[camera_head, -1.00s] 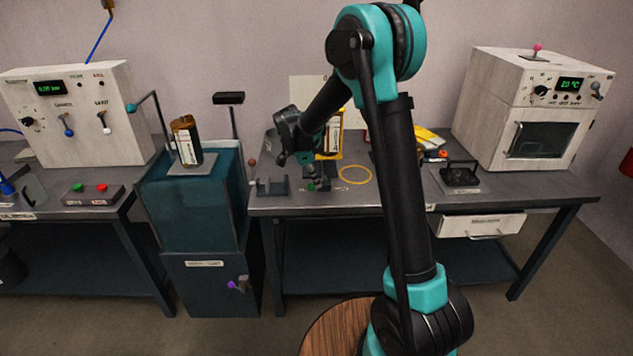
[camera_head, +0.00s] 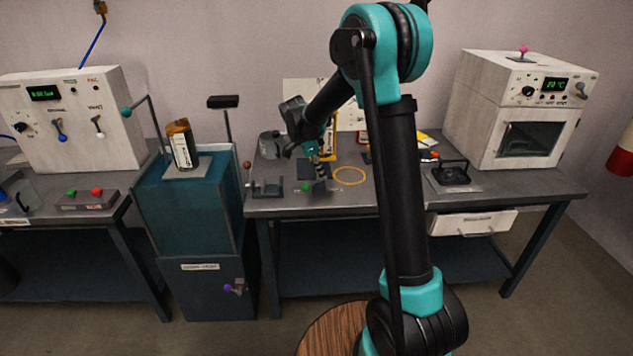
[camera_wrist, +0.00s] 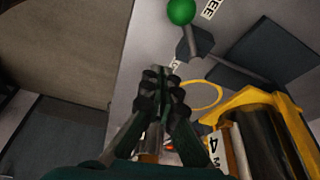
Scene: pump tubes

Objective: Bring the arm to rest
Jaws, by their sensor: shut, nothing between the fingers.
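My gripper (camera_head: 320,170) hangs over the middle bench (camera_head: 400,195), at the end of my teal and black arm. In the wrist view its fingers (camera_wrist: 160,95) are shut together with nothing between them. Below and to the right in the wrist view is a yellow holder (camera_wrist: 235,108) around a dark labelled tube (camera_wrist: 262,145). The gripper is beside this holder; whether they touch cannot be told. In the head view my arm partly hides the holder. A green knob (camera_wrist: 181,11) on a dark lever shows at the top of the wrist view.
A yellow ring (camera_head: 350,176) lies flat on the bench, right of my gripper. A teal cabinet (camera_head: 185,225) with a brown bottle (camera_head: 181,146) on top stands left. A white oven (camera_head: 510,105) is at the right, a white control box (camera_head: 75,120) at far left.

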